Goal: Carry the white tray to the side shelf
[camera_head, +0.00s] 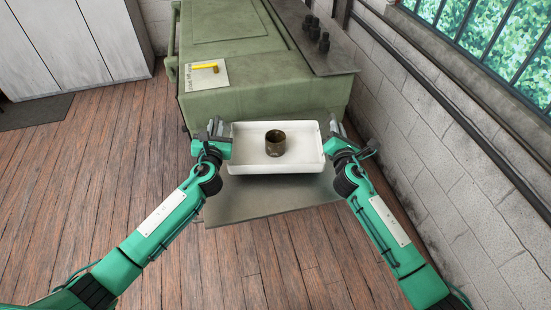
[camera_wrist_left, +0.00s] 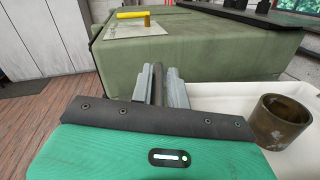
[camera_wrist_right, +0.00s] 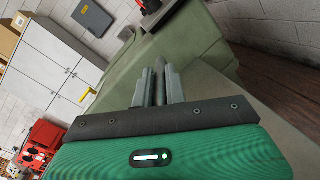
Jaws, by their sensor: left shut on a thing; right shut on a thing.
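The white tray (camera_head: 240,165) is a shallow rectangular box. It looks level, between my two grippers in the head view, and part of it shows in the left wrist view (camera_wrist_left: 222,98). A brown metal ring or cup (camera_head: 275,142) stands inside it, near the middle. My left gripper (camera_head: 215,128) is shut on the tray's left side. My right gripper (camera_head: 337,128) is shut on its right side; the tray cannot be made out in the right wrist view. A grey metal shelf (camera_head: 245,207) lies below the tray; whether they touch is unclear.
A green bench or machine (camera_head: 225,65) stands just beyond the tray. A block wall (camera_head: 440,140) is close on the right. Wooden floor (camera_head: 110,165) is clear on the left.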

